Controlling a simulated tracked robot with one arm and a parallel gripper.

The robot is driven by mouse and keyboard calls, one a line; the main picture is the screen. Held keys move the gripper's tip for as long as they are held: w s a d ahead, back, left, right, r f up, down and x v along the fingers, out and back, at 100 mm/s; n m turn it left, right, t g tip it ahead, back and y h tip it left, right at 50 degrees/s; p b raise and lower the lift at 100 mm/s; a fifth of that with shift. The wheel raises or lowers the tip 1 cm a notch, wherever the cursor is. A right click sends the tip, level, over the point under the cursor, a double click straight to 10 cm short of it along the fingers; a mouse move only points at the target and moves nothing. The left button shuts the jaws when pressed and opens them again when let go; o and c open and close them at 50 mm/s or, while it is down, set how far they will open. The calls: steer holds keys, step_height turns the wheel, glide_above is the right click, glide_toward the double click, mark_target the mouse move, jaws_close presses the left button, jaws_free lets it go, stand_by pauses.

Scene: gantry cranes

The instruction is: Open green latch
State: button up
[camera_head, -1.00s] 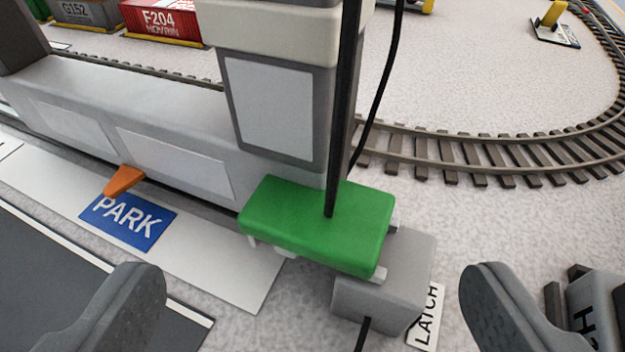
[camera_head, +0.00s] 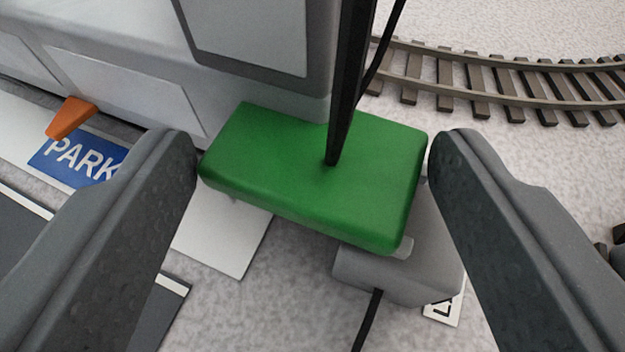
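The green latch (camera_head: 290,185) is a rounded green block in the middle of the view, with a thin black post standing at its top. It sits partly over a grey box (camera_head: 400,265) at its lower right, beside the grey crane base. My gripper (camera_head: 313,165) has its two dark grey fingers apart, one at the left end of the green latch and one at its right end. The fingertips are very close to the block; I cannot tell whether they touch it. A white label (camera_head: 442,308) by the grey box is partly hidden by the right finger.
The grey crane base (camera_head: 130,85) runs along the upper left, with an orange pointer (camera_head: 71,118) over a blue PARK sign (camera_head: 75,160). A curved rail track (camera_head: 500,85) lies at the upper right. A black cable hangs below the grey box.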

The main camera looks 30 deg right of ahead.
steer(key=shift+f+b, duration=0.1)
steer(key=shift+b, duration=0.55)
steer(key=shift+s+t+b, duration=0.1)
steer(key=shift+t+b, duration=0.2)
steer(key=shift+b, duration=0.15)
steer(key=b, duration=0.1)
steer(key=m+t+b, duration=0.1)
steer(key=b, duration=0.1)
steer(key=shift+s+d+m+b, duration=0.15)
steer(key=shift+s+m+b, duration=0.05)
steer(key=shift+m+b, duration=0.1)
steer(key=m+b, duration=0.1)
steer(key=b, duration=0.1)
steer(key=t+b, duration=0.1)
steer(key=b, duration=0.1)
steer(key=shift+s+d+r+m+b, duration=0.2)
steer(key=shift+s+r+m+b, duration=0.1)
steer(key=shift+r+m+b, duration=0.1)
steer(key=shift+s+t+b, duration=0.1)
steer(key=shift+t+b, duration=0.25)
steer(key=shift+t, duration=0.05)
steer(key=shift+d+r+m, duration=0.1)
steer(key=shift+r+m, duration=0.1)
steer(key=shift+m, duration=0.1)
steer(key=o, duration=1)
steer(key=shift+c, duration=0.2)
